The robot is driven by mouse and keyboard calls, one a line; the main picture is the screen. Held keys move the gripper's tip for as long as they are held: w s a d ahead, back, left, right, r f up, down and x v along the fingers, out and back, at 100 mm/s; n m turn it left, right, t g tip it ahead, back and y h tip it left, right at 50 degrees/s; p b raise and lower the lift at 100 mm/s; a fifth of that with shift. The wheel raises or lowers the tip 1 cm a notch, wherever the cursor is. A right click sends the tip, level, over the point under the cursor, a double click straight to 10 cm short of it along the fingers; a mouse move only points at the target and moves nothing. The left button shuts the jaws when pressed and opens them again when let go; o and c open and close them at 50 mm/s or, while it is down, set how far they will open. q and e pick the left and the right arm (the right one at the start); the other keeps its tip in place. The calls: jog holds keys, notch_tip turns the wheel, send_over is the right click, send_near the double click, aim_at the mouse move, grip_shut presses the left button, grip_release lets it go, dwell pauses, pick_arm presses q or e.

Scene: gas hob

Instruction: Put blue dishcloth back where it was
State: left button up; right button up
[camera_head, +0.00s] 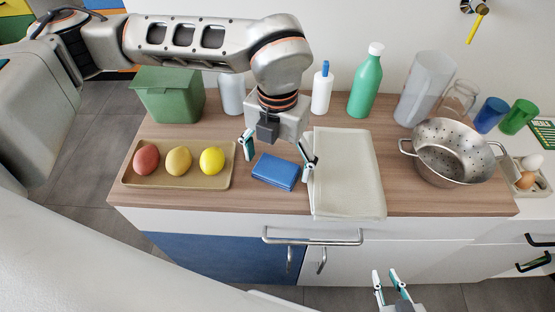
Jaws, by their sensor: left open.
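The blue dishcloth (275,171) lies as a small folded block on the wooden counter, near its front edge. My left gripper (278,162) points down over it with its fingers spread. One finger is to the left of and behind the cloth; the other is at its right side, close to the beige cloth. I cannot tell whether either finger touches the blue cloth. My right gripper (388,274) is low at the bottom of the view, in front of the cabinet, with its fingers apart and nothing between them.
A beige cloth (348,165) lies right of the blue one, over the counter edge. A tray (215,179) with red, yellow-brown and yellow round items is left. A colander (455,150), green container (170,98), green bottle (365,85) and white bottle (322,92) stand around.

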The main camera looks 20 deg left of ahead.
aim_at(278, 166)
pick_arm(q)
notch_tip(278, 166, up, 12)
dwell(0.5)
jog(key=shift+r, duration=0.1)
